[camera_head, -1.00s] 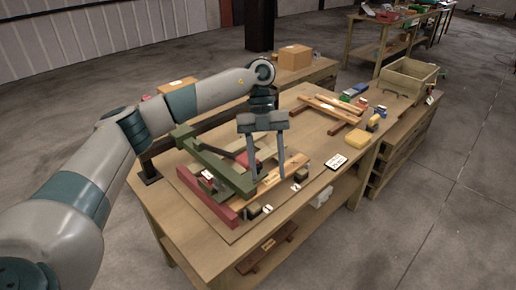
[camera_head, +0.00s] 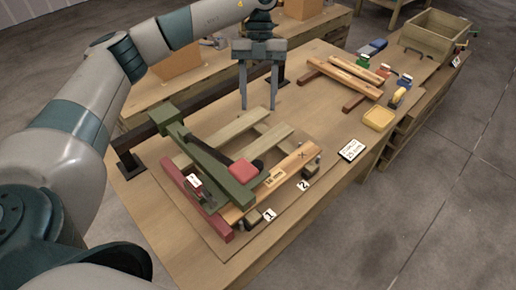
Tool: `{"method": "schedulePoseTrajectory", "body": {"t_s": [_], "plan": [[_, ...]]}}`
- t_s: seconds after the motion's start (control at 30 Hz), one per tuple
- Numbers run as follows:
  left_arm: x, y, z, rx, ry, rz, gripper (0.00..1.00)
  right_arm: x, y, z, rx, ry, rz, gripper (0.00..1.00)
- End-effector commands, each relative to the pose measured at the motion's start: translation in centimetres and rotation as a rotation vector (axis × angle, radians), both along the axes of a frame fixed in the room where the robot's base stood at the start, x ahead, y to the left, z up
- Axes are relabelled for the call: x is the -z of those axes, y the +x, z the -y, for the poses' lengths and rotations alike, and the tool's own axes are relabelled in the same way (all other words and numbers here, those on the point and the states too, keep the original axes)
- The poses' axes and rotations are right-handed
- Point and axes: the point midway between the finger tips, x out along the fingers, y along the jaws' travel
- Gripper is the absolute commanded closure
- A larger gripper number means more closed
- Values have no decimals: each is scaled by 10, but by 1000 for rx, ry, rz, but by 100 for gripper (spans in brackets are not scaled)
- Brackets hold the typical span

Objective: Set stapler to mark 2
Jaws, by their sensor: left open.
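A green long-armed device (camera_head: 208,160), which looks like the stapler, lies across the work board. A red pad (camera_head: 243,172) sits near its front end, by a wooden plank (camera_head: 270,182) with a size label and an X. The label for mark 1 (camera_head: 269,215) and the label for mark 2 (camera_head: 303,185) lie along the plank's front side, each near a small dark block. The red pad is nearer label 2 in depth but left of it. My left gripper (camera_head: 259,107) is open and empty, behind the device, fingers pointing down. My right gripper is out of view.
At the back right stand a wooden frame (camera_head: 345,76), a yellow block (camera_head: 379,118), several coloured small items and a wooden bin (camera_head: 434,34). A white card (camera_head: 351,150) lies on the table, with bare tabletop around it.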

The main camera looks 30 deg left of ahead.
Motion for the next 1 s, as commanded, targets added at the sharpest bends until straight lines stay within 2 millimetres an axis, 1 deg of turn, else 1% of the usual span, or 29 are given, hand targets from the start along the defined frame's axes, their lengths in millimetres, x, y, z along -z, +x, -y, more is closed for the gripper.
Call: {"method": "schedulePoseTrajectory", "body": {"t_s": [0.03, 0.17, 0.33, 0.47, 0.67, 1.0], "plan": [[0, 0, 0, 0, 0, 0, 53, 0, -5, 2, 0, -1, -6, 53], [0, 0, 0, 0, 0, 0, 53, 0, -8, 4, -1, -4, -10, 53], [1, -1, 0, 0, 0, 0, 53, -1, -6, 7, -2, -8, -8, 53], [7, -3, 1, 0, 0, -1, 53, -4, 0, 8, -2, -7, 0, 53], [26, -11, 5, 0, 0, -2, 53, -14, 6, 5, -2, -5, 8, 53], [79, -33, 15, 1, -1, -3, 53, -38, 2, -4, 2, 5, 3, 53]]}}
